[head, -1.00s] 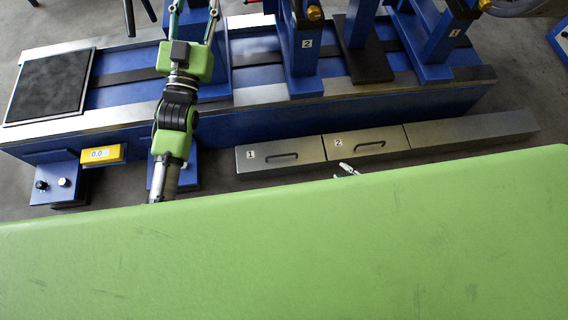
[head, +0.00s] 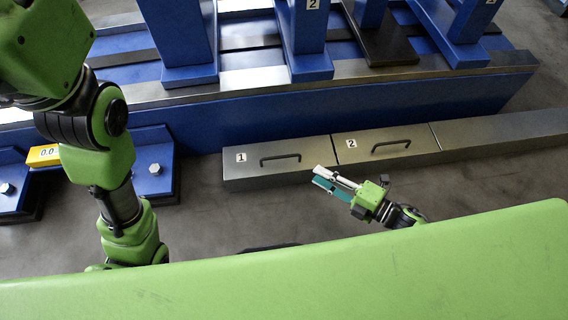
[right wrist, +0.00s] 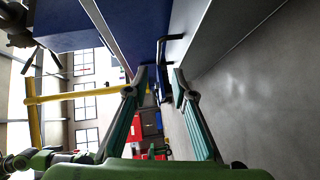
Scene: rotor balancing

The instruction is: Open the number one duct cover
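The number one duct cover (head: 240,171) is a flat grey metal lid with a "1" label and a black bar handle (head: 281,160). It lies flat in line on the floor duct, closed. My right gripper (head: 317,176) is just in front of the duct, near the seam between covers one and two, pointing left. In the right wrist view its two fingers (right wrist: 160,84) are apart with nothing gripped. A black handle (right wrist: 162,58) shows ahead between the fingertips; I cannot tell whether they touch it. My left arm is at the left, its gripper out of view.
The number two cover (head: 372,152) with its own handle adjoins on the right, then a plain duct length (head: 500,130). The blue machine base (head: 330,112) stands behind the duct. A yellow display (head: 44,155) is at left.

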